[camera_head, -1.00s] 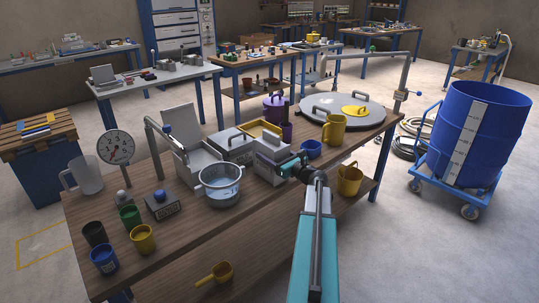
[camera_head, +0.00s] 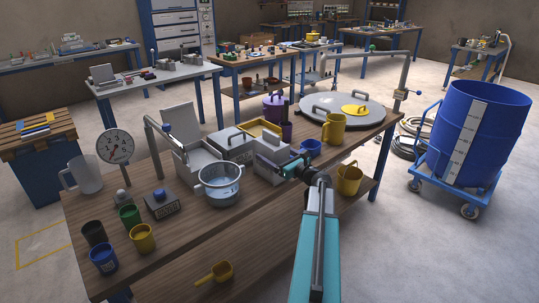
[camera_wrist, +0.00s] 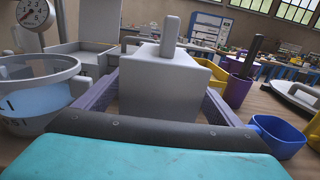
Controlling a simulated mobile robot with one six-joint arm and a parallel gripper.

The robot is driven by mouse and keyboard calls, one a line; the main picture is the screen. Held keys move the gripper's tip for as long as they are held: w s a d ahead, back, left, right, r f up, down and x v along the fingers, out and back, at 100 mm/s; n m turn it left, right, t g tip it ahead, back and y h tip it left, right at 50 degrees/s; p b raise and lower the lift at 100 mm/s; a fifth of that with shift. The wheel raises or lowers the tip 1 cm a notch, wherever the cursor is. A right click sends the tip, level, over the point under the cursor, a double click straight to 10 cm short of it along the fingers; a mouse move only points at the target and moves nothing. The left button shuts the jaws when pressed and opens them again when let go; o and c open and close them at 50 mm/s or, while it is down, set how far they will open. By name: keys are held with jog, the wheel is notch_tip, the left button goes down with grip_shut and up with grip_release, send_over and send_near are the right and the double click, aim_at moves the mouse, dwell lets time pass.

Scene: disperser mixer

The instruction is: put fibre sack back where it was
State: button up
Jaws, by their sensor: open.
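A pale grey block with an upright grip on top, which I take to be the fibre sack (camera_head: 271,150), stands on the wooden workbench (camera_head: 240,232). It also shows in the wrist view (camera_wrist: 165,85), centred ahead of my palm. My gripper (camera_head: 276,158) is open. In the wrist view its two purple fingers (camera_wrist: 163,95) lie one on each side of the block. I cannot tell whether they touch it.
A clear measuring jug (camera_head: 219,184) stands left of the block, and a blue cup (camera_head: 311,147) stands right. A lidded grey box (camera_head: 232,147) and a yellow-rimmed tray (camera_head: 260,128) are close behind. A yellow jug (camera_head: 334,130) stands farther right.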

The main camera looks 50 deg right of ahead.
aim_at(284, 160)
jog(key=s, duration=0.3)
jog(key=s+b, duration=0.1)
jog(key=s, duration=0.6)
jog(key=shift+s+a, duration=0.25)
jog(key=shift+a, duration=0.15)
jog(key=shift+s, duration=0.1)
